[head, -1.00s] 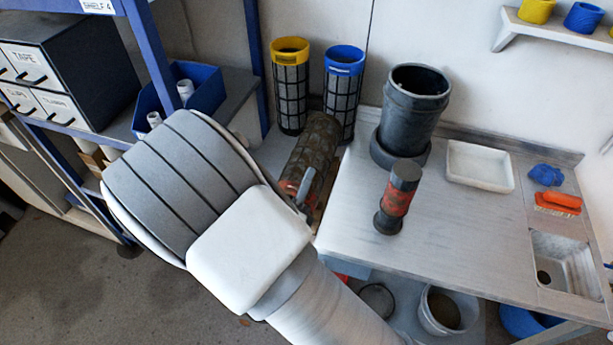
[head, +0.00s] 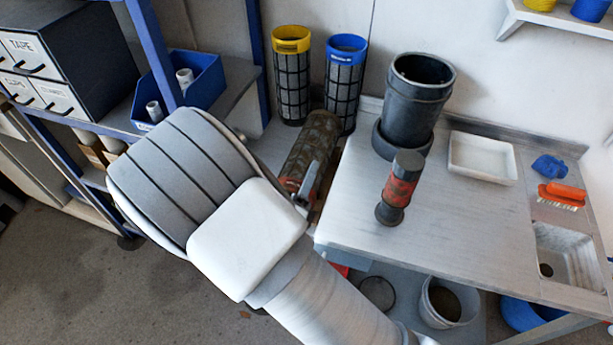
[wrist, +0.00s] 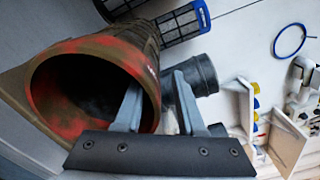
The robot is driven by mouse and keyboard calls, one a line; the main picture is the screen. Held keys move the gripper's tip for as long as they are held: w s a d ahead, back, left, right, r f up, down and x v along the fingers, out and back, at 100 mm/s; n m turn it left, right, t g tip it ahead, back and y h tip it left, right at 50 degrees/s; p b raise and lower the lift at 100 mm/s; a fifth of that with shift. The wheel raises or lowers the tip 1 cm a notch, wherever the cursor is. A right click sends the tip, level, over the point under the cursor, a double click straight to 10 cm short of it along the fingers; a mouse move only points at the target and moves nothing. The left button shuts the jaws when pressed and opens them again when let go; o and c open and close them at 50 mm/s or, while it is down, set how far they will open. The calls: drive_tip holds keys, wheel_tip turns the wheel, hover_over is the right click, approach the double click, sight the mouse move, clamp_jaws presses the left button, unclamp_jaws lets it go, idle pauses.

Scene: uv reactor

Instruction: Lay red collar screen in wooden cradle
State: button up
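The red collar screen (head: 313,140) is a grimy brown mesh cylinder with a worn red end. In the head view it lies left of the steel bench, its red end toward me. In the wrist view its open red-stained collar (wrist: 148,75) fills the left side. My gripper (wrist: 158,100) is open at this collar. One finger overlaps the collar's opening and the other is right of its rim; contact cannot be told. My arm hides part of the collar in the head view. A narrow brown strip (head: 319,206) shows beside the collar; whether it is the wooden cradle is unclear.
A yellow-collared screen (head: 291,75) and a blue-collared screen (head: 344,85) stand upright behind. The bench holds a dark housing (head: 415,100), a red-banded dark cylinder (head: 400,187) and a white tray (head: 483,158). A blue bin (head: 205,82) sits on the left shelf.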

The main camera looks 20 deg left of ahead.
drive_tip(key=s+d, duration=0.2)
drive_tip(key=s, duration=1.5)
drive_tip(key=shift+s, duration=0.15)
drive_tip(key=w+d+r+m+g+h+p, duration=0.1)
drive_tip(key=w+d+r+m+g+h, duration=0.4)
drive_tip(key=d+m, duration=0.4)
drive_tip(key=w+d+r+m+g+h+p, duration=0.1)
drive_tip(key=w+d+r+m+g+h, duration=0.3)
drive_tip(key=d+m+h, duration=0.5)
drive_tip(key=s+d+r+m+g+y+p, duration=0.15)
drive_tip(key=d+r+m+g+y, duration=0.35)
drive_tip(key=m, duration=0.5)
drive_tip(key=s+d+r+m+g+y, duration=0.25)
drive_tip(key=d+m, duration=0.35)
drive_tip(key=m, duration=0.3)
drive_tip(key=d+r+m+t+y, duration=0.3)
drive_tip(key=r+m, duration=0.6)
drive_tip(key=m, duration=0.3)
drive_tip(key=shift+w+r+m+t+y+p, duration=0.15)
drive_tip(key=shift+w+m+t+y+p, duration=0.25)
drive_tip(key=shift+y, duration=0.45)
